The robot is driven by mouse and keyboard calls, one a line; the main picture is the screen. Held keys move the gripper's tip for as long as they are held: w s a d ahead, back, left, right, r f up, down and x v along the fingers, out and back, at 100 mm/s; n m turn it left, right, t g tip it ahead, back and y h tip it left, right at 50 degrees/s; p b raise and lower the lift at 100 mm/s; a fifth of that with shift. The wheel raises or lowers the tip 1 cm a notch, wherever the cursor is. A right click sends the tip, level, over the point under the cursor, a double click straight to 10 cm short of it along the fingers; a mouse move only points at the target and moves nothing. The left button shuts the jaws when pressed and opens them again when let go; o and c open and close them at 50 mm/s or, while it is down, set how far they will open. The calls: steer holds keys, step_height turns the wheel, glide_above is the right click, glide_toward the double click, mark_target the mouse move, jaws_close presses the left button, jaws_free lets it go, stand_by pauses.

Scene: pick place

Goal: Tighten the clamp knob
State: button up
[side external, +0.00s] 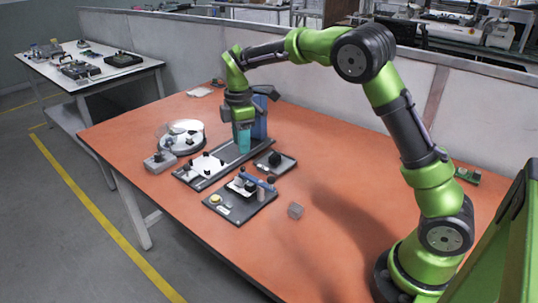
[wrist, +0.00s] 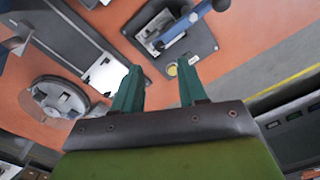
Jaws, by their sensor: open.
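The clamp fixture is a dark plate (side external: 237,211) near the table's front, with a blue clamp arm (side external: 259,182) across it. The arm also shows at the top of the wrist view (wrist: 187,26). A black knob (side external: 275,158) stands on a small separate plate behind it. I cannot tell which dark knob is the clamp knob. My gripper (side external: 243,150) points down above the long dark plate, behind the clamp fixture and left of the small plate. In the wrist view its two teal fingers (wrist: 160,70) are apart with nothing between them.
A long dark plate (side external: 187,177) carries white parts, with a blue upright (side external: 260,119) by its far end. A round tray (side external: 164,143) and a grey box (side external: 160,162) stand to the left. The table's right side is mostly clear.

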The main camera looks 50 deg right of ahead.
mark_target(243, 167)
step_height(243, 167, down, 7)
steer(key=shift+f, duration=0.2)
